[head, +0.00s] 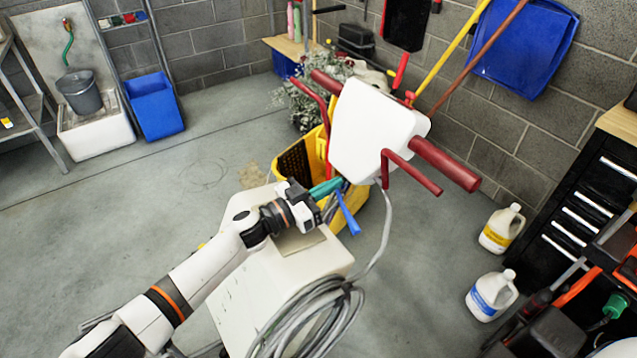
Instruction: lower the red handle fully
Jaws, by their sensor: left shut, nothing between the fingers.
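The machine's white control head (375,125) stands tilted at upper centre. A thick dark red grip bar (446,166) sticks out on both sides of it. Thin bent red levers run beside the bar, one at the right (412,173) and one at the left (308,102). I cannot tell which of these red parts the task means. My left gripper (337,194) is shut and empty, below and left of the white head and over the machine's pale body (280,275). It looks apart from the red parts. My right gripper is not in view.
A coiled grey cable (312,318) hangs on the machine, and its cord rises to the head. A yellow bucket (352,215) stands behind. White jugs (491,296) and a black tool cabinet (585,200) are at right. The floor at left is clear.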

